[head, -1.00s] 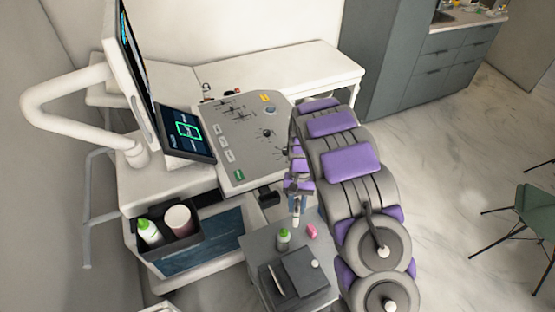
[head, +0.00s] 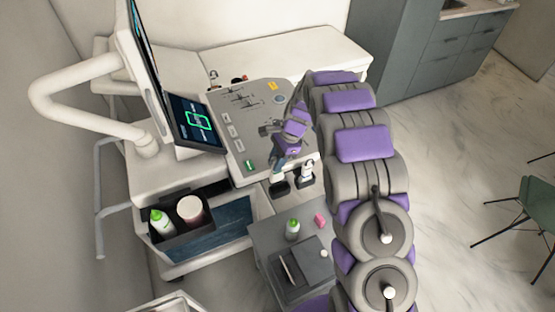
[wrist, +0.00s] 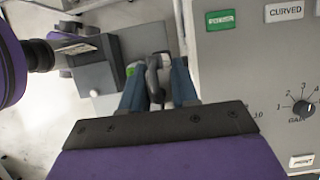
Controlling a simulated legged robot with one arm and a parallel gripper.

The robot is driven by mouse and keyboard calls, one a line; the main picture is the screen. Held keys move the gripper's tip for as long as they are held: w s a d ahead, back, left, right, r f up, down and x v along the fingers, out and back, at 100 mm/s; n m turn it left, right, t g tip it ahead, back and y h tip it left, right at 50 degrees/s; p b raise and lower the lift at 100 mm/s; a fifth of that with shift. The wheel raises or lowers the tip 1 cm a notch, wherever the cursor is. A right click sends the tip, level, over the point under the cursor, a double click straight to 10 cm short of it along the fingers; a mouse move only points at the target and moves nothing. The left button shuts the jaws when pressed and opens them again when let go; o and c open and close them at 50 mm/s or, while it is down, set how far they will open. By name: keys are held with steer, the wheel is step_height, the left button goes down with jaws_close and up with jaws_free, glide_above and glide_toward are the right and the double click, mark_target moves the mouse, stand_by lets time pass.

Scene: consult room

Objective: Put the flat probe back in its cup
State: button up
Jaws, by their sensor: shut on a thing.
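My gripper (head: 281,166) is at the front edge of the ultrasound console, fingers pointing down. It is shut on the flat probe, whose pale end (head: 277,178) shows below the fingers. That end is right at the mouth of the left black cup (head: 281,190); I cannot tell whether it is inside or just above. The right black cup (head: 304,181) holds another white probe (head: 308,167). In the wrist view, my blue fingers (wrist: 158,92) close around a grey piece of the held probe (wrist: 153,72). The cup is not clearly visible there.
The console (head: 250,125) with knobs and labels lies behind the gripper. Below stands a grey side table (head: 262,244) with a green-capped bottle (head: 292,229), a pink item (head: 320,220) and a dark tray. A bin with bottle and tub sits left. A monitor stands back left.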

mark_target(281, 176)
steer(key=shift+d+f+b, duration=0.8)
steer(key=shift+d+f, duration=0.4)
steer(key=shift+f, duration=0.3)
steer(key=shift+f+b, duration=0.3)
steer(key=shift+b, duration=0.1)
steer(key=shift+a+f, duration=0.5)
steer(key=shift+a, duration=0.15)
steer(key=shift+a+f, duration=0.3)
steer(key=shift+f, duration=0.35)
steer(key=shift+d+f+p, duration=0.3)
steer(key=shift+d+f, duration=0.5)
steer(key=shift+f, duration=0.2)
steer(key=shift+a+f, duration=0.1)
